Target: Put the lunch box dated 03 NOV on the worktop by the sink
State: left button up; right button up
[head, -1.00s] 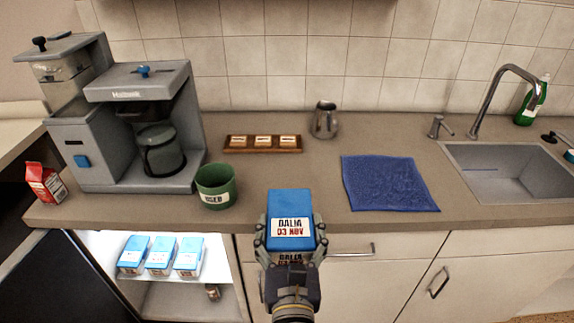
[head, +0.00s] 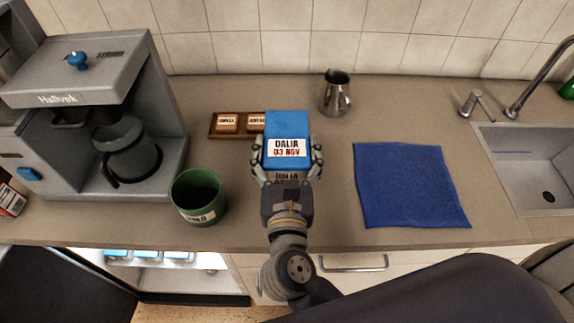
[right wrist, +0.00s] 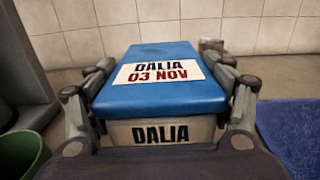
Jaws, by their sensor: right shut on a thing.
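The lunch box (head: 287,124) has a blue lid with a white label reading DALIA 03 NOV. My right gripper (head: 287,165) is shut on it, one finger at each side. The box is over the worktop (head: 325,215), between the green cup and the blue cloth; I cannot tell whether it touches the surface. In the right wrist view the lid (right wrist: 160,97) is level and the front also reads DALIA. The sink (head: 530,165) is at the right. My left gripper is not in view.
A blue cloth (head: 408,185) lies between the box and the sink. A green cup (head: 198,197) and a coffee machine (head: 85,90) stand left. A wooden tray (head: 218,134) and metal jug (head: 336,95) are behind. Several other boxes (head: 148,256) sit in the open fridge below.

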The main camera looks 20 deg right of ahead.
notch_tip(320, 180, down, 4)
jog(key=shift+s+f, duration=0.15)
jog(key=shift+f, duration=2.15)
jog(key=o, duration=0.9)
jog(key=shift+f, duration=0.2)
jog(key=o, duration=0.4)
jog(key=shift+o, duration=0.2)
jog(key=shift+r, duration=0.1)
